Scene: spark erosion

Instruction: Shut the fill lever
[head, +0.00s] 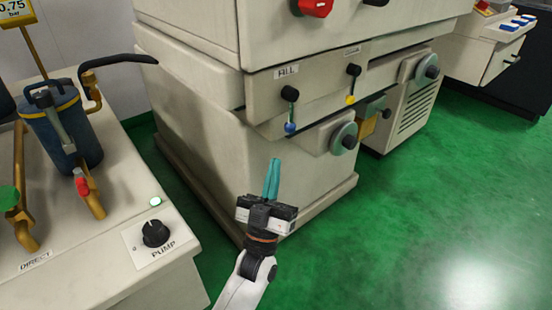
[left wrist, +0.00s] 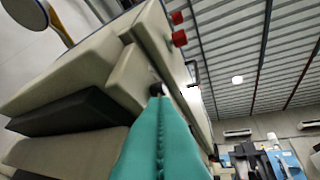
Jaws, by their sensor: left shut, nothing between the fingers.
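The lever under a label that seems to read FILL (head: 286,71) has a black ball knob (head: 290,93) on top and a blue lower end (head: 290,127). It hangs upright on the front panel of the large beige machine. My left gripper (head: 272,163) has teal fingers pressed together with nothing between them. In the head view it shows below and a little left of the lever, apart from it. In the left wrist view the shut fingers (left wrist: 158,110) point at the machine, with a small dark knob just beyond their tips; I cannot tell which knob. My right gripper is not in view.
A second lever (head: 353,70) with a yellow lower end is to the right, and round handwheels (head: 344,138) stick out below the panel. A beige bench (head: 80,250) with a PUMP knob (head: 155,233) stands at left. Green floor (head: 400,220) at right is clear.

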